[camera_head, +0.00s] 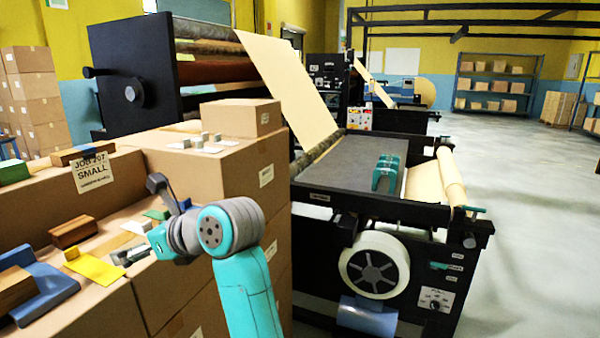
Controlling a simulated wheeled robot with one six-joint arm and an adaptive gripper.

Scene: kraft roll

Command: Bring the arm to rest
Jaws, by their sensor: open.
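My arm, teal and grey, rises from the bottom centre and bends left at its joint. My gripper (122,259) hangs at the arm's end over the low cardboard boxes on the left. It is open, and I see nothing held in it. A yellow piece (95,267) lies on the box top just left of the fingertips. I cannot tell whether the fingers touch the box top. Part of the wrist is hidden behind the arm's own joint.
Wooden blocks (73,232), a blue piece (45,290) and a taller cardboard box stack (225,160) surround the gripper. A black machine with a kraft paper web (290,85) stands behind and right. A teal tool (385,172) lies on its bed. Open floor (540,230) lies far right.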

